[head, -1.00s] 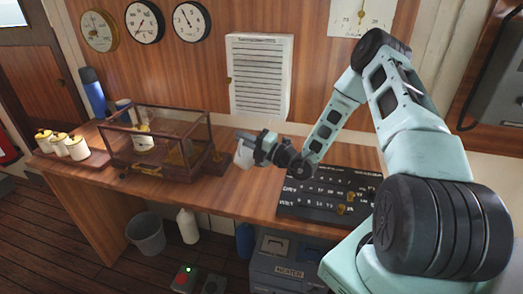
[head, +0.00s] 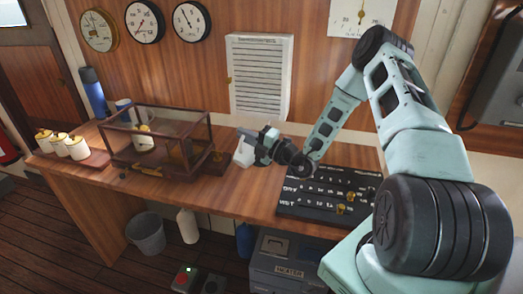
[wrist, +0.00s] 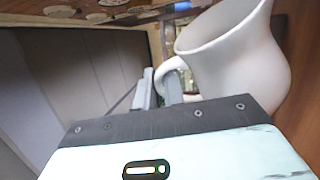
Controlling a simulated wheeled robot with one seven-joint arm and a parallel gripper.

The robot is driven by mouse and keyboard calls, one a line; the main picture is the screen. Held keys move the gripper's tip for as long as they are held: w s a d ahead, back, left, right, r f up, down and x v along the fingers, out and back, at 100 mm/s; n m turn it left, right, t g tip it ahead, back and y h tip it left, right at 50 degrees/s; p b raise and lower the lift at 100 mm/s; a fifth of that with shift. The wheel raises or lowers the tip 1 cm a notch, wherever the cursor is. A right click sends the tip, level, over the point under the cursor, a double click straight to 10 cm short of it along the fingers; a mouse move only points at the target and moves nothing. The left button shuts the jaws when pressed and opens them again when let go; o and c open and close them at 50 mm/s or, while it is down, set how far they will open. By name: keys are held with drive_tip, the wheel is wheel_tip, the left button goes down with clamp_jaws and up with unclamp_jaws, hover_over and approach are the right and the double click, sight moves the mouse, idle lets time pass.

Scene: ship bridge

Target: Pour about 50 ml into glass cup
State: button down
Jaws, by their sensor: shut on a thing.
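My gripper (head: 262,145) is shut on the handle of a white jug (head: 243,153) and holds it above the wooden desk, right of the glass case. In the wrist view the gripper fingers (wrist: 160,88) close at the handle, and the white jug (wrist: 238,55) shows its wide open mouth, tilted in the picture. Its contents cannot be seen. I cannot make out a glass cup for certain in either view. The jug and my gripper cover part of the desk behind them.
A glass case (head: 175,165) with a dark wooden frame stands left of the jug. Lidded white jars (head: 76,148) sit on a tray at the far left. A blue flask (head: 92,92) stands behind. A black lettered board (head: 322,195) lies on the desk (head: 235,195) at right.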

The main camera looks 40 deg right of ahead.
sight(241, 147)
drive_tip(key=shift+w+d+r+m, duration=0.25)
drive_tip(key=shift+d+r+m, duration=0.4)
drive_tip(key=shift+m, duration=0.45)
idle(1.1)
drive_tip(key=shift+w+d+r+m+t+h+p, duration=0.15)
drive_tip(key=shift+d+m+t+h+p, duration=0.05)
drive_tip(key=shift+d+m+p, duration=0.35)
drive_tip(key=shift+w+d+r+m+t+h+p, duration=0.15)
drive_tip(key=shift+d+m+t+h+p, duration=0.05)
drive_tip(key=shift+d+m+p, duration=0.3)
idle(0.8)
drive_tip(key=shift+a+f, duration=0.2)
drive_tip(key=shift+a, duration=0.1)
drive_tip(key=a+n, duration=0.1)
drive_tip(key=a+n+b, duration=0.1)
drive_tip(key=s+a+f+n+b, duration=0.1)
drive_tip(key=shift+g+y, duration=0.3)
drive_tip(key=shift+y, duration=0.1)
drive_tip(key=shift+s+f+n, duration=0.1)
drive_tip(key=shift+f+n, duration=0.1)
drive_tip(key=shift+n, duration=0.45)
drive_tip(key=n, duration=0.1)
drive_tip(key=a+f+n, duration=0.2)
drive_tip(key=shift+s+f+n+g+y, duration=0.15)
drive_tip(key=shift+s+n+g+y, duration=0.15)
drive_tip(key=shift+g+y, duration=0.1)
drive_tip(key=shift+s+a+f+n, duration=0.1)
drive_tip(key=shift+a+f+n, duration=0.15)
drive_tip(key=shift+n, duration=0.35)
drive_tip(key=shift+a, duration=0.1)
